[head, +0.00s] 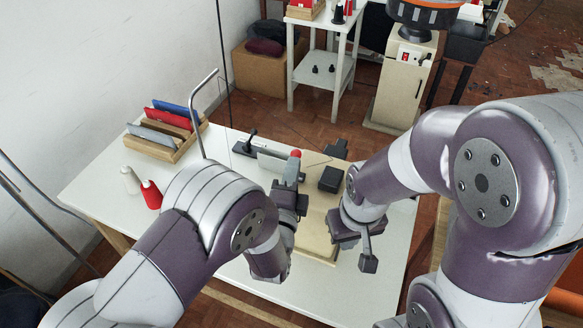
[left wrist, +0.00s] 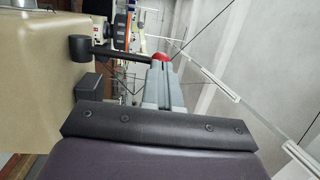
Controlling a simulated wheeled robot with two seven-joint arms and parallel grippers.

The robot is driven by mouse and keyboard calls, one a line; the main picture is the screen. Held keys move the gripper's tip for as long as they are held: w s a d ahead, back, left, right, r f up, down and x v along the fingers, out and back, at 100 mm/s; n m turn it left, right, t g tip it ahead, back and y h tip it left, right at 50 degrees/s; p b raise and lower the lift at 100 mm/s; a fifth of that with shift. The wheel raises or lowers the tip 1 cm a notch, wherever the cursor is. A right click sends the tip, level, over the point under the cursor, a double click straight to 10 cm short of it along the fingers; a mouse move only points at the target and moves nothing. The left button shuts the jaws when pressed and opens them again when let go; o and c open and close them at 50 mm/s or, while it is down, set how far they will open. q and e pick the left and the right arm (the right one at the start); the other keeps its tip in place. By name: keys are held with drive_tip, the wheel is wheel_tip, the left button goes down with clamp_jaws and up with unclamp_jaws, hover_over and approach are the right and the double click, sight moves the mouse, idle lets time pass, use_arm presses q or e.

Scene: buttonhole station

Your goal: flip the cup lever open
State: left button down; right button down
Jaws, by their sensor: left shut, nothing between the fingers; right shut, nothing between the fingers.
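The cup lever is a thin dark rod with a red ball knob (head: 296,153) at its end, on the sewing machine. In the left wrist view the red knob (left wrist: 162,57) sits at the end of a black rod (left wrist: 122,53) running out from a black round hub (left wrist: 80,48). My left gripper (head: 292,170) is shut and empty, its grey fingertips just below the knob in the head view. In the left wrist view the fingertips (left wrist: 161,72) overlap the knob's lower edge; I cannot tell whether they touch. My right gripper (head: 368,258) is shut and empty, near the machine's right side.
The beige machine body (left wrist: 30,70) fills the left of the left wrist view. A black block (head: 331,179) sits on the machine. On the white table (head: 90,187) stand a wooden rack (head: 160,150) of coloured folders, a red cone (head: 151,195) and a white cone (head: 130,180).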

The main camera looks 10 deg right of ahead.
sight(297, 153)
use_arm(q)
drive_tip(key=r+g+p, duration=0.1)
drive_tip(key=p, duration=0.1)
drive_tip(key=w+d+p, duration=0.1)
drive_tip(key=p, duration=0.1)
drive_tip(key=w+r+g+y+p, duration=0.1)
drive_tip(key=p, duration=0.1)
drive_tip(key=shift+w+d+r+m+g, duration=0.1)
drive_tip(key=shift+d+r+m+g, duration=0.15)
drive_tip(key=shift+r+m+g, duration=0.1)
drive_tip(key=w+d+g+y+p, duration=0.2)
drive_tip(key=w+d+g+p, duration=0.1)
drive_tip(key=p, duration=0.5)
drive_tip(key=shift+w+d+f+m+g+y+p, duration=0.25)
drive_tip(key=shift+w+f+m+g+y+p, duration=0.15)
drive_tip(key=shift+w+g, duration=0.55)
drive_tip(key=shift+w, duration=0.15)
